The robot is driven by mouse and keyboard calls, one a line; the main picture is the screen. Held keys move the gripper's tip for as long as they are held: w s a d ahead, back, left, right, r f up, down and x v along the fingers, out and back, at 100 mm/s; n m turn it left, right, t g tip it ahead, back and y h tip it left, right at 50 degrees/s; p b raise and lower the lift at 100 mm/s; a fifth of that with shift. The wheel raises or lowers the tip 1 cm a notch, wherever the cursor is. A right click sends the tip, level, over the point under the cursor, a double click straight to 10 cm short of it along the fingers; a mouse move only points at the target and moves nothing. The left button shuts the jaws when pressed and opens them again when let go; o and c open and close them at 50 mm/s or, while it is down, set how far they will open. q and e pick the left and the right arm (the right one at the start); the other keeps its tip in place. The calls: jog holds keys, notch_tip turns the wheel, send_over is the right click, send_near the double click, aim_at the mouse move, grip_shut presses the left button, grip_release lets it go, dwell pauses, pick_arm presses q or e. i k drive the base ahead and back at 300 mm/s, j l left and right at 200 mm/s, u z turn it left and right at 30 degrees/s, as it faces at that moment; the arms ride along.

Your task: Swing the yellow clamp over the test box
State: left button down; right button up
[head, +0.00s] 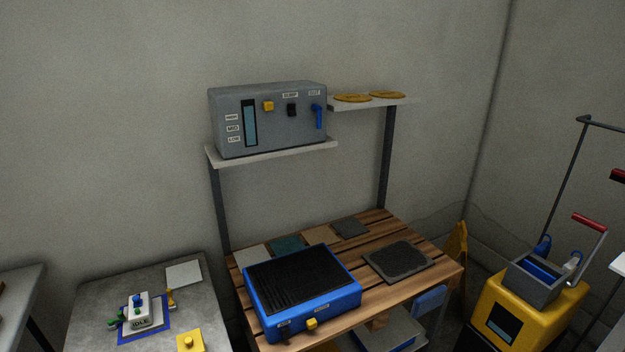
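A small white box labelled IDLE (140,314), which looks like the test box, sits on a blue-edged mat (158,327) on the grey table at lower left. It has a blue knob on top and green parts at its left side. A small yellow upright piece (170,298), which looks like the yellow clamp, stands at the box's right side, apart from its top. Its exact shape is too small to tell. Neither of my grippers is in view.
A yellow block (190,341) and a pale square plate (184,274) lie on the grey table (95,300). To the right, a slatted wooden bench (400,290) holds a blue, black-topped unit (302,278). A yellow wringer bucket (525,310) stands at far right.

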aim_at(171, 303)
jog(key=u, duration=1.25)
